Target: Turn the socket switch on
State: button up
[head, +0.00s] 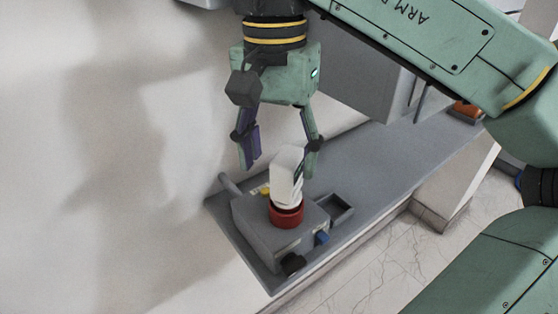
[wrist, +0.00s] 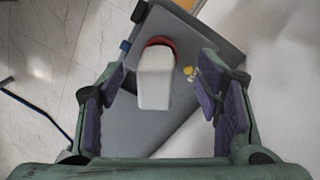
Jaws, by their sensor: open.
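A grey socket box (head: 262,236) sits on the grey shelf, with a red ring (head: 286,214) on its top. I cannot tell for sure which part is the switch. My gripper (head: 280,165) is open and points down over the box. In the wrist view the white bushing (wrist: 154,82) lies between the spread fingers, with gaps on both sides.
A blue part (head: 322,238) and a black part (head: 292,264) are on the box's front side. A small open tray (head: 336,210) is at its right. A pale wall (head: 130,150) is close on the left.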

aim_at(292, 263)
jog(key=k, duration=1)
